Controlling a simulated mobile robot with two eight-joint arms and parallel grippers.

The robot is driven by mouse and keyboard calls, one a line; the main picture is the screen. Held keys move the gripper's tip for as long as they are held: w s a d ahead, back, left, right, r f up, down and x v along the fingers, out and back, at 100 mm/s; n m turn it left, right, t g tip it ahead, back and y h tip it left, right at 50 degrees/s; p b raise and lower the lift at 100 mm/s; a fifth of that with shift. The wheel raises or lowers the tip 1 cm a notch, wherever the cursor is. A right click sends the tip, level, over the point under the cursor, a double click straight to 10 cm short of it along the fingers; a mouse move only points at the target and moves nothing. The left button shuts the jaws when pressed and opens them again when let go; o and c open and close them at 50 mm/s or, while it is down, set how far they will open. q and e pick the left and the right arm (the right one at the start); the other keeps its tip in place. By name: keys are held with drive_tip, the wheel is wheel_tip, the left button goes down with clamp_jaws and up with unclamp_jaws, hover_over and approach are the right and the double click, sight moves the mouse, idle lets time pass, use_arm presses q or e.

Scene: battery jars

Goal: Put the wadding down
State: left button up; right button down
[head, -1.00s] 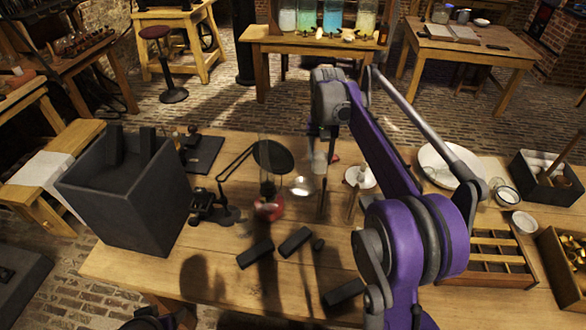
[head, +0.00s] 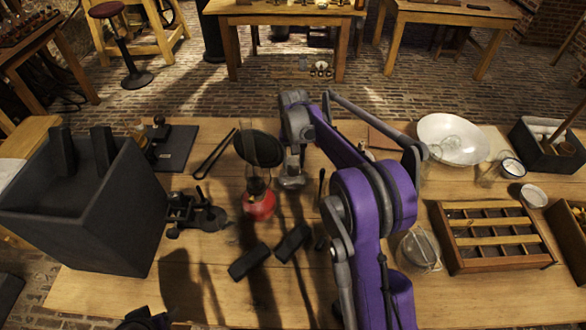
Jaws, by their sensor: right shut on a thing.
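My right arm reaches over the table from the lower right, and its gripper (head: 292,178) points down over the middle of the table. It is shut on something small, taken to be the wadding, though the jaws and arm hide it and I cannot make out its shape. The gripper is just right of a lamp with a red base (head: 259,204) and a glass chimney. I cannot tell whether the held thing touches the table. A dark part (head: 145,318) at the bottom edge may be my left gripper; its jaws do not show clearly.
A tall dark box (head: 95,215) stands at the left. Black blocks (head: 249,262) lie in front of the lamp. A white bowl (head: 453,139), a compartment tray (head: 492,236) and a round strainer (head: 420,248) are at the right. Bare tabletop (head: 225,295) shows at the front.

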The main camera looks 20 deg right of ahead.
sight(293, 168)
drive_tip(key=shift+f, duration=1.85)
drive_tip(key=shift+f, duration=0.1)
drive_tip(key=shift+f, duration=0.15)
drive_tip(key=shift+c, duration=1.5)
unclamp_jaws()
wheel_tip(293, 168, up, 13)
drive_tip(key=shift+f, duration=0.2)
